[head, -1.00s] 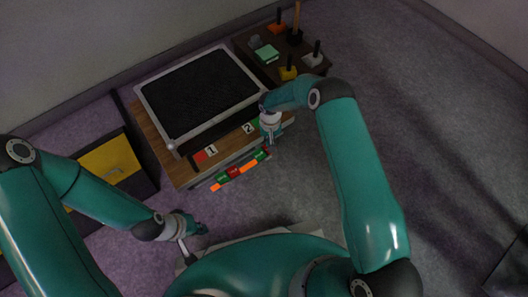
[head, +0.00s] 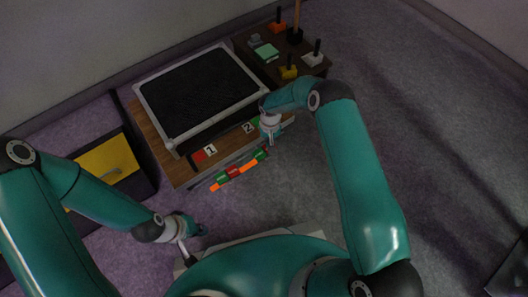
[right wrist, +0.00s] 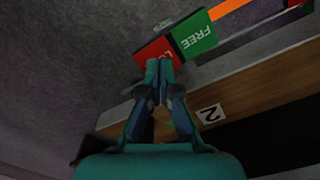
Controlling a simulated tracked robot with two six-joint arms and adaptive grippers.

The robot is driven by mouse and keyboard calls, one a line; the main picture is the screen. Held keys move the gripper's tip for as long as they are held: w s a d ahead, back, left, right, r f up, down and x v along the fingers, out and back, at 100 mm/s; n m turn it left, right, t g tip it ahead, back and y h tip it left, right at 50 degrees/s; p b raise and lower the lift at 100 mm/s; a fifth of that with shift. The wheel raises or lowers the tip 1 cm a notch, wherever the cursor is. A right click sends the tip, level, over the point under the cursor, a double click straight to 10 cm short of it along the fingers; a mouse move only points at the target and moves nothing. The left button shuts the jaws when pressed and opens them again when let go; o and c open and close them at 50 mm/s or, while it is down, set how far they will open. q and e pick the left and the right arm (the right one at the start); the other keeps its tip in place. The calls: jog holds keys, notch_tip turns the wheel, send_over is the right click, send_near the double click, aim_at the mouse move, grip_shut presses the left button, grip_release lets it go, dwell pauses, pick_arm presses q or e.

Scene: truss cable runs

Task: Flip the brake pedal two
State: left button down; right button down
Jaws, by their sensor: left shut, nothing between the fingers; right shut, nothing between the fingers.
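A row of coloured plates runs along the front of the wooden bench (head: 178,178), below number cards 1 (head: 210,150) and 2 (head: 248,127). Beside card 2 are a green plate (head: 260,155) and an orange strip (head: 248,167), likely brake pedal two. In the right wrist view, the green plate reads FREE (right wrist: 196,38), next to a red plate (right wrist: 154,52) with its lettering partly covered. My right gripper (right wrist: 160,66) is shut and empty, its tips over the red plate; contact is unclear. My left gripper (head: 202,229) is shut and empty, away from the bench.
A framed black mesh panel (head: 200,93) lies on the bench. A dark side table (head: 312,70) holds several small handled blocks. A black and yellow cabinet (head: 112,162) stands to the left. Open floor lies to the right.

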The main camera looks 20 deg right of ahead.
jog(key=shift+f+b, duration=1.1)
jog(key=shift+f, duration=0.15)
dwell(0.3)
jog(key=shift+s+r, duration=0.1)
jog(key=shift+r, duration=0.1)
jog(key=shift+r+p, duration=1.95)
jog(key=shift+r, duration=1.45)
